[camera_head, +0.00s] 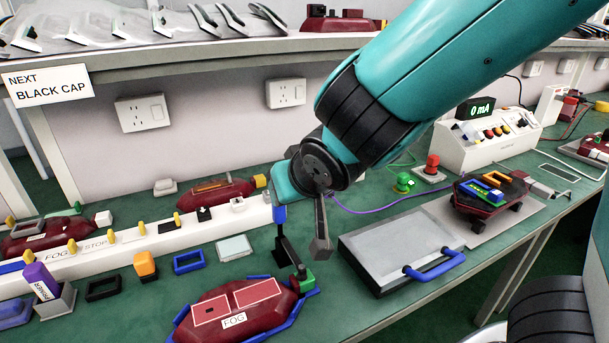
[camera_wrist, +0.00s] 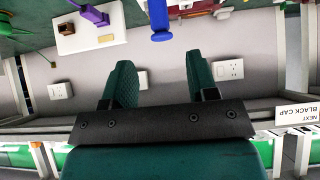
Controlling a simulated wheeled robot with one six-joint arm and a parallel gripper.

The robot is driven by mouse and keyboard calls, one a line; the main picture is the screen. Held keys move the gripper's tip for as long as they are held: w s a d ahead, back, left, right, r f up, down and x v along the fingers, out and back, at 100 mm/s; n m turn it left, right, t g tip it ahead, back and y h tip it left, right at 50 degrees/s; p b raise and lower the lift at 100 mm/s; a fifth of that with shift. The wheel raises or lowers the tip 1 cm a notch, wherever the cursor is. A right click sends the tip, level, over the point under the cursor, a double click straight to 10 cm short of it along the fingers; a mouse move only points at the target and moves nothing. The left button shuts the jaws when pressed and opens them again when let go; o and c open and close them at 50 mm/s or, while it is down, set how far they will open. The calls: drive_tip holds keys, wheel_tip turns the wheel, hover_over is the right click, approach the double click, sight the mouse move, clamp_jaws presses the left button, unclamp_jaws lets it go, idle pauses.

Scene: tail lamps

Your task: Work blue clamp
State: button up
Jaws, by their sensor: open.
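The blue clamp shows in the head view as an upright blue handle (camera_head: 279,214) on a black bracket, beside the right end of a dark red FOG lamp (camera_head: 262,315) in a blue cradle (camera_head: 303,306). A green block sits at the bracket's foot. A blue handle also shows in the wrist view (camera_wrist: 160,22), beyond and roughly between my fingertips. My gripper (camera_wrist: 158,70) is open, with two green ribbed fingers and nothing between them. In the head view my wrist is just above and right of the handle; my fingers are hard to make out there.
A grey plate with a blue handle (camera_head: 400,245) lies right of the clamp. A white FOG STOP rail (camera_head: 130,250) with yellow pegs runs along the left. Red and green buttons (camera_head: 404,182) and a meter box (camera_head: 485,140) stand behind. A shelf (camera_head: 200,55) crosses the back.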

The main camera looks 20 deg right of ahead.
drive_tip(key=v, duration=0.6)
drive_tip(key=shift+p, duration=0.3)
drive_tip(key=shift+s, duration=0.1)
